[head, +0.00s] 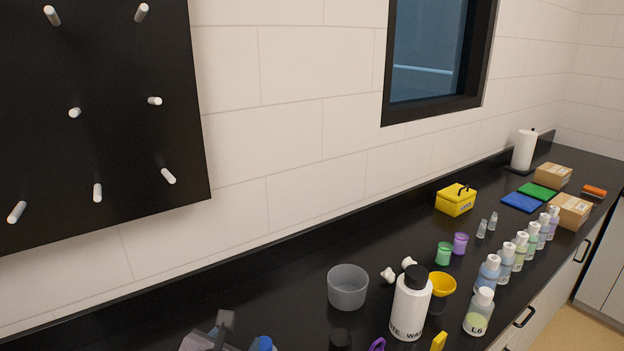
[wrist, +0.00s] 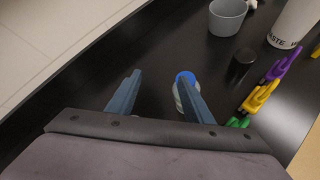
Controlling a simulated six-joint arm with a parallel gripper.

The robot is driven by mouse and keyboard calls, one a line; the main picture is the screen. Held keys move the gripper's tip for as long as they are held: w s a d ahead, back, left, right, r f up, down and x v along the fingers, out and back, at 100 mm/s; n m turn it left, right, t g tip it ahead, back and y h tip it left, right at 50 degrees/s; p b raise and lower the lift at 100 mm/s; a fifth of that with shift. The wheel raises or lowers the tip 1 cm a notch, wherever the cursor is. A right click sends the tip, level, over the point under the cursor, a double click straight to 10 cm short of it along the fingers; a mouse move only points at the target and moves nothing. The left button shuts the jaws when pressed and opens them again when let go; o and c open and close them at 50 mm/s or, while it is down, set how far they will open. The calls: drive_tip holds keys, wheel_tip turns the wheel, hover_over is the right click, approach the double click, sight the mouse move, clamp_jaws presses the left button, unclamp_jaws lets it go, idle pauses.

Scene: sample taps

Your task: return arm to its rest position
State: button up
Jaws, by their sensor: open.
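My gripper (wrist: 158,78) is open in the wrist view, its two blue-grey fingers spread above the black counter (wrist: 150,118). Nothing is between the fingertips. A small bottle with a blue cap (wrist: 186,75) stands beyond the right finger, which partly covers it. I cannot tell whether they touch. The blue cap also shows at the bottom edge of the head view (head: 265,343).
A grey cup (head: 348,289), a white waste bottle (head: 408,310), a yellow funnel (head: 442,285) and several capped bottles stand along the counter. A black-topped item (wrist: 240,65) and purple (wrist: 285,62), yellow (wrist: 260,96) and green clips lie right of the fingers. A pegboard (head: 100,110) hangs at left.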

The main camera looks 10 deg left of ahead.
drive_tip(key=w+d+f+m+g+h+p, duration=0.1)
drive_tip(key=d+m+g+h, duration=0.15)
drive_tip(key=d+m, duration=0.8)
drive_tip(key=d+f+m+g+h, duration=0.2)
drive_tip(key=d+m+h, duration=0.1)
drive_tip(key=d, duration=1.4)
drive_tip(key=s+d+f+m+g+y+b, duration=0.1)
drive_tip(key=s+d+f+m+g, duration=0.2)
drive_tip(key=m, duration=0.7)
drive_tip(key=s+d+f+m+g+y+b, duration=0.2)
drive_tip(key=s+d+f+m+g, duration=0.1)
drive_tip(key=s+d+f+m, duration=0.4)
drive_tip(key=s+m, duration=0.3)
drive_tip(key=s, duration=0.1)
drive_tip(key=shift+d, duration=0.25)
